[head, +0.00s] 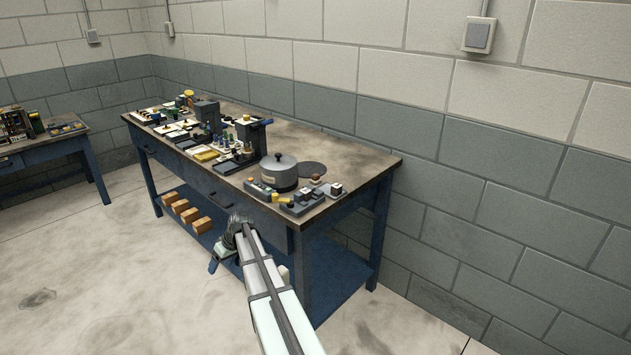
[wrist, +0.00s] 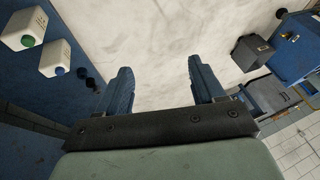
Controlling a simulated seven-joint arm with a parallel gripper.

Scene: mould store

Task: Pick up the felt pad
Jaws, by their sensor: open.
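I cannot clearly identify the felt pad. A flat, dark round disc (head: 312,169) lies on the workbench (head: 345,165) behind the grey lidded pot, and it may be the pad. My gripper (wrist: 158,78) is open in the wrist view, with two blue fingers apart and nothing between them but pale floor. In the head view, my arm reaches up from the bottom to the bench's front edge. The gripper end there is small, below the bench top and away from the disc. No pad shows in the wrist view.
The grey pot (head: 279,171) and small blocks crowd the bench's near end. Tools and boxes fill its left part. The back right of the top is bare. Several orange-brown blocks (head: 181,206) sit on the lower shelf. A block wall (head: 480,170) stands behind.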

